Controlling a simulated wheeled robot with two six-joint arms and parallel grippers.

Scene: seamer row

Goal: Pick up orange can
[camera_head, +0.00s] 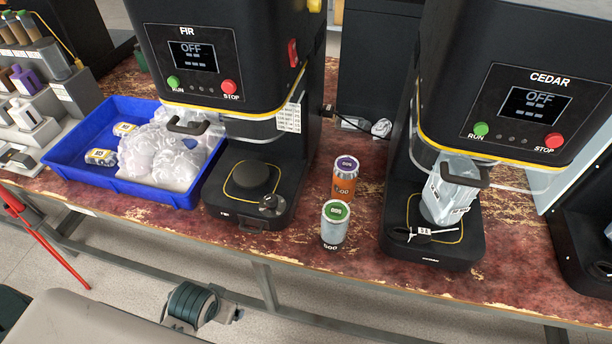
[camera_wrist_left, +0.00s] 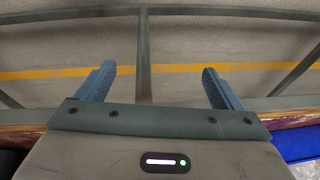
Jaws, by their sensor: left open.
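The orange can (camera_head: 344,187) stands upright on the red-brown bench between the FIR and CEDAR machines, with a purple-marked top. A grey can with a green-marked top (camera_head: 335,228) stands just in front of it, slightly left, and hides part of its lower side. My left gripper (camera_wrist_left: 158,90) shows in the left wrist view with its two blue-grey fingers spread wide and nothing between them. Floor and bench framework lie beyond the fingers. The orange can is not in that view. My right gripper is not in view.
The FIR machine (camera_head: 201,56) and CEDAR machine (camera_head: 537,97) flank the cans. A clear jug-like container (camera_head: 452,188) sits in CEDAR. A blue bin (camera_head: 120,186) with bagged items stands left. The bench's front edge is near the cans.

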